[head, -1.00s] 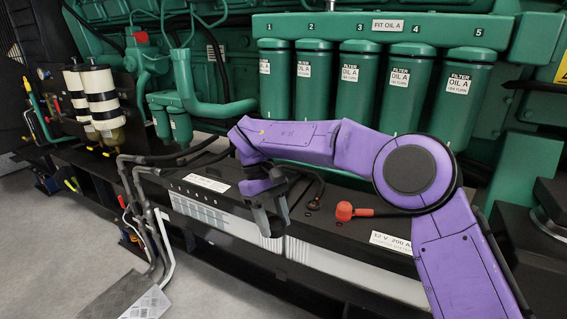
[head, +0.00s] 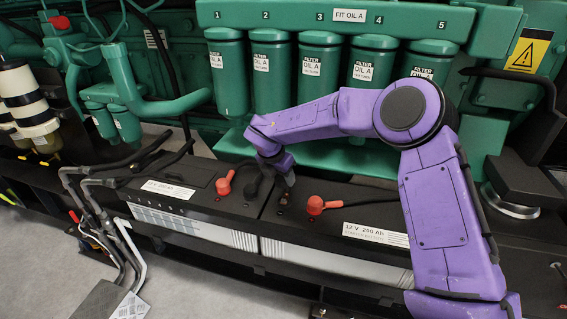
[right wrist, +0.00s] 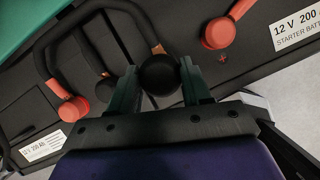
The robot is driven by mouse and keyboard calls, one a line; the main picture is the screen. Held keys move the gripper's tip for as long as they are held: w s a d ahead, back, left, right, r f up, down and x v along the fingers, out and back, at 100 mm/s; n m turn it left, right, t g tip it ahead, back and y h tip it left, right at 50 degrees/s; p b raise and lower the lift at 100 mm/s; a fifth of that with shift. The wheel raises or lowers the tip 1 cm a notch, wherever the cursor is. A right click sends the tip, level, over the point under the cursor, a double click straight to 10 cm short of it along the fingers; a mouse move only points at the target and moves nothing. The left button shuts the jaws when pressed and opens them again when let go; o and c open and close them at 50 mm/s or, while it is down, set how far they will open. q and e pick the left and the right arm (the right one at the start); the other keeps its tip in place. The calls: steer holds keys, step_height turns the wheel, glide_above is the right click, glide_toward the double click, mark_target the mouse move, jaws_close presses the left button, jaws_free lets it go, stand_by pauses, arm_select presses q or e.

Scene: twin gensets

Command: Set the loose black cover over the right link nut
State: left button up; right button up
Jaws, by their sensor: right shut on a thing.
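My right gripper (head: 286,196) is over the battery tops, between two red terminal caps. In the right wrist view its two fingers (right wrist: 160,88) are shut on a round black cover (right wrist: 160,74). A black link cable (right wrist: 140,22) ends in a copper lug (right wrist: 158,48) right beside the held cover. The right link nut itself is hidden, and I cannot tell whether the cover touches it. A second dark cable or cover (right wrist: 104,88) with a bit of copper lies to the left of the fingers. My left gripper is not in view.
Red caps sit left (head: 224,186) and right (head: 316,205) of the gripper. Green oil filters (head: 270,75) hang behind the batteries. A black hose (head: 125,165) and grey pipes (head: 105,210) stand at the left. Grey floor lies in front.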

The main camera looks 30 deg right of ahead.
mark_target(283, 199)
steer(key=shift+d+r+n, duration=0.15)
steer(key=shift+d+n, duration=0.15)
steer(key=shift+n, duration=0.4)
steer(key=shift+w+d+n+t, duration=0.1)
steer(key=shift+n+t, duration=0.2)
steer(key=shift+t, duration=0.1)
arm_select(q)
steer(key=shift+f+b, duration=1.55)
steer(key=shift+b, duration=0.3)
arm_select(e)
steer(key=shift+f, duration=2.95)
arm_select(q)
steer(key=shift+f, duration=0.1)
arm_select(e)
steer(key=shift+f, duration=0.1)
arm_select(q)
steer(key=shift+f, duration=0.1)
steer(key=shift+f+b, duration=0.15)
steer(key=shift+b, duration=0.2)
arm_select(e)
steer(key=shift+f, duration=0.15)
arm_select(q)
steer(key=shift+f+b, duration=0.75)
arm_select(e)
steer(key=shift+f, duration=0.85)
